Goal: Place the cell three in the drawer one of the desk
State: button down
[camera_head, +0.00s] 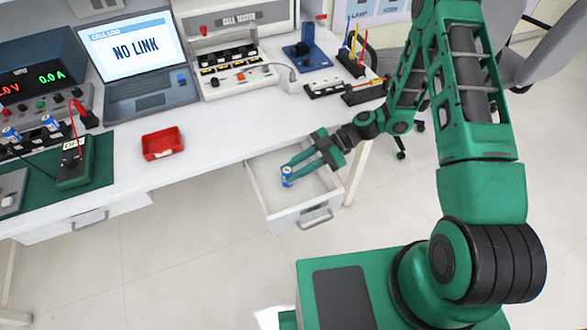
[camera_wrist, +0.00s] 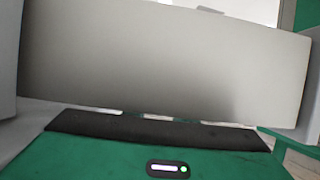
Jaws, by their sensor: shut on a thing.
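In the head view my gripper (camera_head: 288,171) is shut on a small blue and white cell (camera_head: 287,178). It holds the cell over the inside of a white drawer (camera_head: 323,190) that stands pulled open under the desk. Its fingers reach in from the upper right. I cannot tell whether the cell touches the drawer floor. The white desk (camera_head: 215,132) is above and behind the drawer. The wrist view shows mostly a plain grey surface and my green gripper body; the cell does not show there.
A red tray (camera_head: 162,143) sits on the desk near its front edge. Other blue-topped cells (camera_head: 50,122) stand in a holder at the left. A laptop (camera_head: 138,60) reads "NO LINK". A second drawer (camera_head: 85,220) at the left is shut. The floor in front is clear.

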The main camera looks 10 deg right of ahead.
jog(key=c, duration=1.5)
grip_release()
jog(key=shift+o, duration=0.2)
jog(key=v, duration=1.2)
jog(key=shift+d+r, duration=0.1)
jog(key=shift+r, duration=0.05)
